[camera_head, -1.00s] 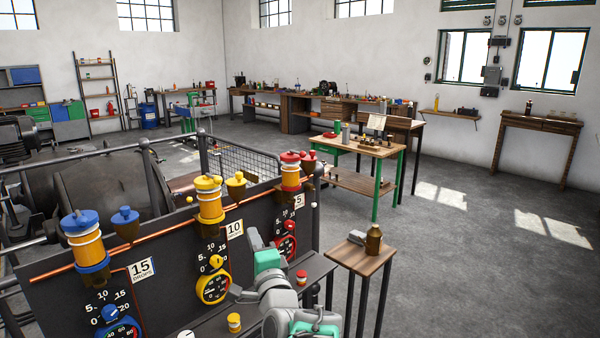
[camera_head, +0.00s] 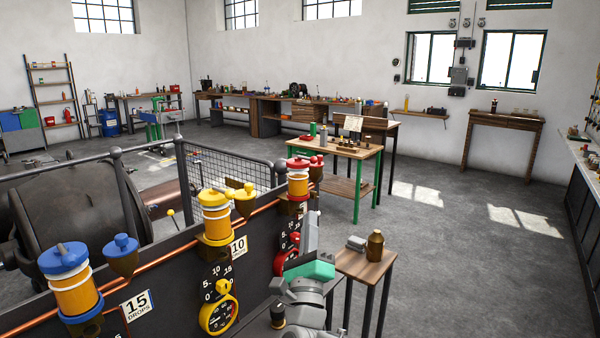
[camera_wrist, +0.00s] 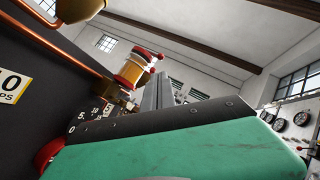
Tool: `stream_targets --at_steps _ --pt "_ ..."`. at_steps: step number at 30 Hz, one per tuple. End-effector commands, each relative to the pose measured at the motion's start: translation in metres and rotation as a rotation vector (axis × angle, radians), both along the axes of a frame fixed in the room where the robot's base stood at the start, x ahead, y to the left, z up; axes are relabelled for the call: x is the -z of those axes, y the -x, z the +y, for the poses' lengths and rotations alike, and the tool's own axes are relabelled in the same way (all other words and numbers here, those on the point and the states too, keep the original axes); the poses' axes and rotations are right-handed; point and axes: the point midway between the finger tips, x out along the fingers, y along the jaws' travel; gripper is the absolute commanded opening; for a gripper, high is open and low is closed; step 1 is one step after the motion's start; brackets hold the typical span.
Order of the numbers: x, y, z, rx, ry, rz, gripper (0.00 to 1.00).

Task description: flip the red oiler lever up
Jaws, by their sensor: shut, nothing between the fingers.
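The red oiler (camera_head: 298,182), a red cap over an amber glass body with a white band, stands on the panel's top edge. It also shows in the wrist view (camera_wrist: 132,70), where small red parts stick out at its cap. I cannot clearly tell which is the lever or how it is set. My gripper (camera_head: 311,222) is shut and empty, with its grey fingers pointing up just below and right of the red oiler. In the wrist view the fingers (camera_wrist: 158,92) rise beside the oiler; I cannot tell whether they touch it.
The yellow oiler (camera_head: 215,215) and blue oiler (camera_head: 72,280) stand nearer along the same panel, with a copper pipe (camera_head: 155,247) running behind. A red dial (camera_head: 286,252) is partly hidden by my arm. A small wooden stand (camera_head: 362,264) with a brown bottle (camera_head: 375,246) is at right.

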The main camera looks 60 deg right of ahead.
Motion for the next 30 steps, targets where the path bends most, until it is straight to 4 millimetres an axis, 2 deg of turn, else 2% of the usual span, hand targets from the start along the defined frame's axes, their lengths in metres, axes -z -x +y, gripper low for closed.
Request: stream_targets --at_steps 7,11,25,30 --pt "-0.001 0.0 -0.001 0.002 0.0 0.001 0.0" --pt "-0.01 -0.004 -0.009 -0.001 -0.001 0.001 0.0" --pt "-0.067 -0.04 -0.083 -0.002 -0.001 0.003 0.0" --pt "-0.077 -0.048 -0.101 -0.002 -0.001 0.003 0.0"
